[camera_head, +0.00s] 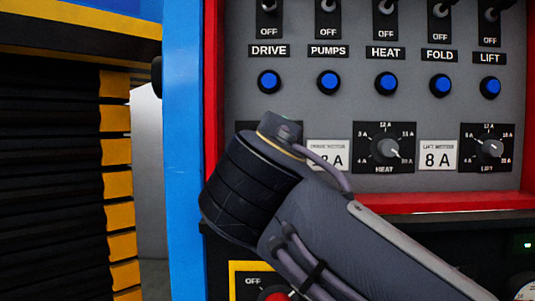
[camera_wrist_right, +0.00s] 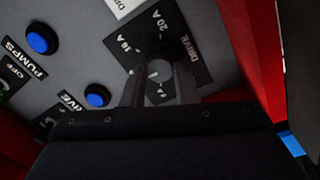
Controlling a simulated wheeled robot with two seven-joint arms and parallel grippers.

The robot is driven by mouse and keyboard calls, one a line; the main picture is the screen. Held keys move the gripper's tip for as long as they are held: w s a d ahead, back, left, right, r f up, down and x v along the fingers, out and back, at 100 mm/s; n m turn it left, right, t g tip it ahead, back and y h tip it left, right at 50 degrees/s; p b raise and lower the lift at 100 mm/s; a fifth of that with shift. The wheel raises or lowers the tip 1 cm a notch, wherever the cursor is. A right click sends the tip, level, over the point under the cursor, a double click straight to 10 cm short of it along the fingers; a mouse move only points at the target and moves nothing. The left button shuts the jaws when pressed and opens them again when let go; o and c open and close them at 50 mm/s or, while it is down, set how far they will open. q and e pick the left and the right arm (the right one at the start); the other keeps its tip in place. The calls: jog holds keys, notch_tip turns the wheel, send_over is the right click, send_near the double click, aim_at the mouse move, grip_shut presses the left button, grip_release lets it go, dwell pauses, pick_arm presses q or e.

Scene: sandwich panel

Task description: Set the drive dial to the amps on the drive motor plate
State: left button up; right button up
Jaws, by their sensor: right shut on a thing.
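The drive dial knob (camera_wrist_right: 157,71) sits on a black scale plate (camera_wrist_right: 190,70) in the right wrist view, with 16 A and 20 A readable. My right gripper (camera_wrist_right: 160,88) is shut on this knob, one finger on each side. The pointer direction is unclear. In the head view my right wrist hides the dial and the gripper. My left gripper is not in view.
Blue buttons (camera_head: 329,82) sit under switches set to OFF. Right of the drive plate are the heat dial (camera_head: 386,148), a lift motor plate (camera_head: 438,155) reading 8 A and the lift dial (camera_head: 488,148). A red frame (camera_head: 213,60) edges the panel.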

jog(key=shift+f, duration=0.1)
dwell(0.4)
jog(key=o, duration=1)
jog(key=s+b, duration=0.1)
jog(key=s, duration=0.7)
jog(key=shift+f, duration=0.2)
jog(key=shift+w+a, duration=0.1)
